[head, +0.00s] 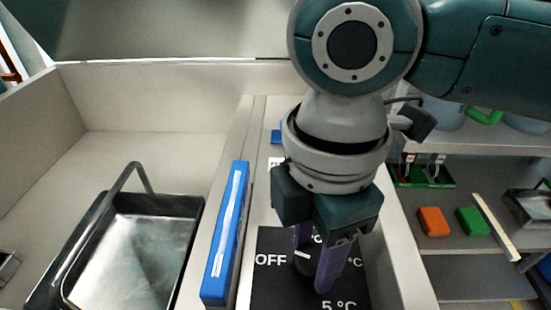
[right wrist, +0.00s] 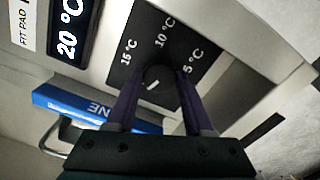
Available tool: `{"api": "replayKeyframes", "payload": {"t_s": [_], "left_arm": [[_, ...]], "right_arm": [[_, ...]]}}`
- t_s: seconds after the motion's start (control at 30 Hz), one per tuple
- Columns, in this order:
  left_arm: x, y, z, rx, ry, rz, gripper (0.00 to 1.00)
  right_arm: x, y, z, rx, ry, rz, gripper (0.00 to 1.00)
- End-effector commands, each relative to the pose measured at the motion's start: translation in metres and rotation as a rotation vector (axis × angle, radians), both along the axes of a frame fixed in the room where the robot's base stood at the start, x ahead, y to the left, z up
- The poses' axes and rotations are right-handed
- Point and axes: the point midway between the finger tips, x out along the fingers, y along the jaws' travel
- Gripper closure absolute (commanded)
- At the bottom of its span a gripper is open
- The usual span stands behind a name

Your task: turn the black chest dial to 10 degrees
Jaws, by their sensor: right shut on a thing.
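The black dial (head: 303,268) is a round knob on a black panel (head: 270,288) with white lettering. My right gripper (head: 315,268) comes down over it with purple fingers and partly hides it in the head view. In the right wrist view the fingers (right wrist: 160,76) stand on either side of the dial (right wrist: 158,72), closed on it. Its short white mark (right wrist: 153,85) points to the lower left there, away from the 15, 10 and 5 °C labels. In the head view the mark points toward the OFF label (head: 270,260). My left gripper is not in view.
A blue bar (head: 227,235) lies left of the panel. A metal basket (head: 140,250) with a raised handle is in the bin at left. Shelves at right hold an orange block (head: 433,221) and a green block (head: 472,221). A 20 °C display (right wrist: 70,28) is near the dial.

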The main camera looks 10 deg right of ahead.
Motion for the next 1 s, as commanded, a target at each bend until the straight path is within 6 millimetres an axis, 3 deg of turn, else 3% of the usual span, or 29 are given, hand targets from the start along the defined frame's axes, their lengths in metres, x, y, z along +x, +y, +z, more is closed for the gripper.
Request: {"api": "replayKeyframes", "payload": {"t_s": [0.37,1.0], "left_arm": [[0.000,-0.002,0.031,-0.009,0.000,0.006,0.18],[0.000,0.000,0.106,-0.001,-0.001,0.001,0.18]], "right_arm": [[-0.001,0.000,0.006,0.000,0.006,-0.145,1.00],[-0.001,0.002,0.005,0.002,0.006,-0.735,1.00]]}}
